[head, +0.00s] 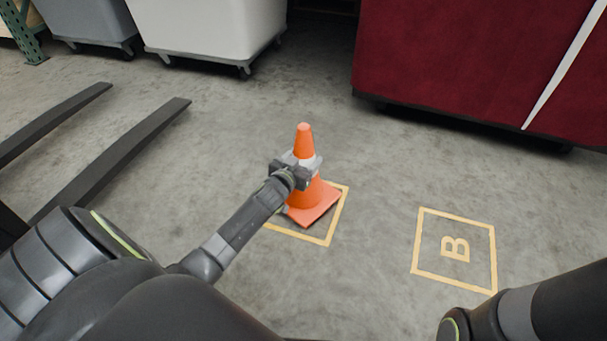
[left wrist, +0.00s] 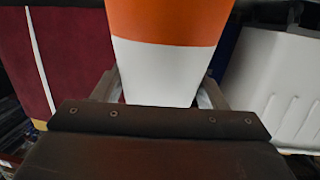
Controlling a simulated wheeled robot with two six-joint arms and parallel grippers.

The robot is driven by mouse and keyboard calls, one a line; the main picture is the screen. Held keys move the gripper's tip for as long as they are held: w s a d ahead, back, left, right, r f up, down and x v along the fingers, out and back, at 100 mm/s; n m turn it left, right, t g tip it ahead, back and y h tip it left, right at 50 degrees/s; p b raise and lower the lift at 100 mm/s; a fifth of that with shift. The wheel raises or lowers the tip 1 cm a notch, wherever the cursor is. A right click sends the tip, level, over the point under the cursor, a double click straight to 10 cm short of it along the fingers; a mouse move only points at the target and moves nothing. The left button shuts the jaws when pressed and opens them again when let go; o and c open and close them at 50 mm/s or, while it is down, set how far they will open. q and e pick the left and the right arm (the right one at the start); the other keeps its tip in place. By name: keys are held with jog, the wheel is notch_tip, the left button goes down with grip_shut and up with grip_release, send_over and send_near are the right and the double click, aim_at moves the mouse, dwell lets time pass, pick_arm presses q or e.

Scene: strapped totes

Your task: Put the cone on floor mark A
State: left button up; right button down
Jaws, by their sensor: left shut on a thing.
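The orange cone (head: 304,141) with a white band stands upright in the head view, its square base (head: 318,208) over a yellow floor outline (head: 328,238). The cone and my arm hide most of the inside of that outline, so its letter does not show. I cannot tell whether the base touches the floor. My left gripper (head: 301,170) is shut on the cone around its white band. In the left wrist view the cone (left wrist: 168,62) fills the space between the fingers. My right gripper is out of view; only part of my right arm shows at the lower right.
Floor mark B (head: 455,249) lies empty to the right. A dark red tote (head: 450,65) with a white strap stands at the back right. A white wheeled tote (head: 210,25) and a grey one (head: 88,18) stand at the back left. Dark forks (head: 125,150) reach across the left floor.

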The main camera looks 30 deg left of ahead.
pick_arm(q)
notch_tip(320, 180, down, 4)
jog(key=b, duration=0.3)
jog(key=shift+r, duration=0.1)
jog(key=o, duration=1.3)
jog(key=shift+f+b, duration=0.2)
jog(key=shift+b, duration=0.15)
jog(key=shift+c, duration=0.2)
jog(key=o, duration=0.4)
jog(key=shift+r, duration=0.1)
jog(key=shift+o, duration=0.2)
jog(key=shift+r, duration=0.1)
jog(key=s+d+r+p, duration=0.1)
jog(key=s+p, duration=0.1)
jog(key=s, duration=1)
jog(key=shift+d+r+p, duration=0.2)
jog(key=shift+r+p, duration=0.2)
